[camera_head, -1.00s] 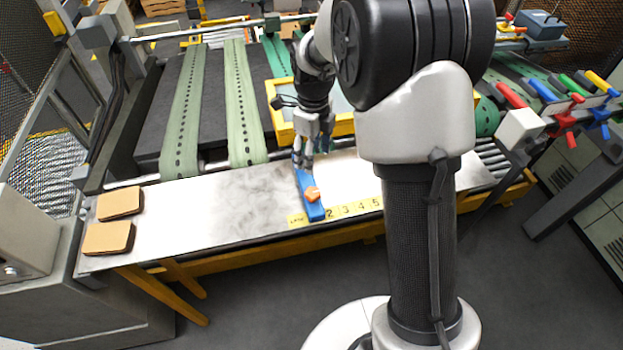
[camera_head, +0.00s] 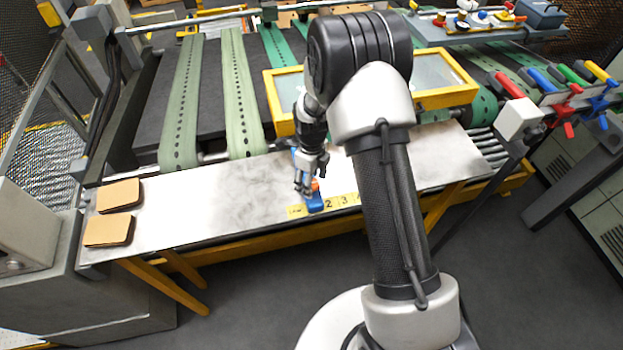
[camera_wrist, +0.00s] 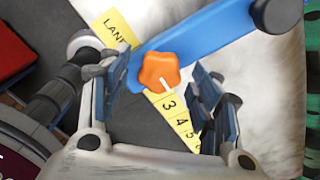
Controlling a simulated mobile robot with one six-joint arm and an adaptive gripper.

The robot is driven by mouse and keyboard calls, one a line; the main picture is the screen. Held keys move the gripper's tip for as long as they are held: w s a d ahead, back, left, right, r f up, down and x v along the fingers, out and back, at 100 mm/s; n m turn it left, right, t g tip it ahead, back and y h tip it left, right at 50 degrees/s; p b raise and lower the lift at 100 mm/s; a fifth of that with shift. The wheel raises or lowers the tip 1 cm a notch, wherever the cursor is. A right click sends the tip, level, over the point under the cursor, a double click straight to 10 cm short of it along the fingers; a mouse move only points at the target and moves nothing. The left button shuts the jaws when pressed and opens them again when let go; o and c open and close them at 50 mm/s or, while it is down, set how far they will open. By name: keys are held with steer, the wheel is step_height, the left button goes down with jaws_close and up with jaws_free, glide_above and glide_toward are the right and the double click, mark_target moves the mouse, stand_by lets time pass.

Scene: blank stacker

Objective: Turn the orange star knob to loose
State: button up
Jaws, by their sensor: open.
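The orange star knob (camera_wrist: 160,70) sits on a blue bar (camera_wrist: 210,38) and carries a white pointer mark. In the wrist view the knob lies ahead of my gripper (camera_wrist: 158,95), between its two fingers, with space on both sides. In the head view my gripper (camera_head: 306,186) is over the bar (camera_head: 314,204), and the knob (camera_head: 315,184) is mostly hidden behind the fingers. The fingers are apart and hold nothing. I cannot tell whether the fingertips are down level with the knob.
A yellow strip marked LANE with numbers (camera_head: 344,199) runs along the metal table's (camera_head: 230,205) front edge. Two tan pads (camera_head: 108,232) lie at the table's left. A yellow-framed box (camera_head: 445,97) stands behind. Coloured handles (camera_head: 565,88) are at the right.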

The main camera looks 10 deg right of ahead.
steer(key=shift+c, duration=0.6)
steer(key=c, duration=1)
steer(key=shift+o, duration=0.2)
steer(key=n+b, duration=0.2)
steer(key=n, duration=0.1)
steer(key=shift+f, duration=0.1)
steer(key=n+b, duration=0.3)
steer(key=n, duration=0.2)
steer(key=shift+n, duration=0.3)
steer(key=n+b, duration=0.1)
steer(key=n, duration=0.3)
steer(key=n+b, duration=0.1)
steer(key=n, duration=0.4)
steer(key=shift+b, duration=0.3)
steer(key=shift+n, duration=0.3)
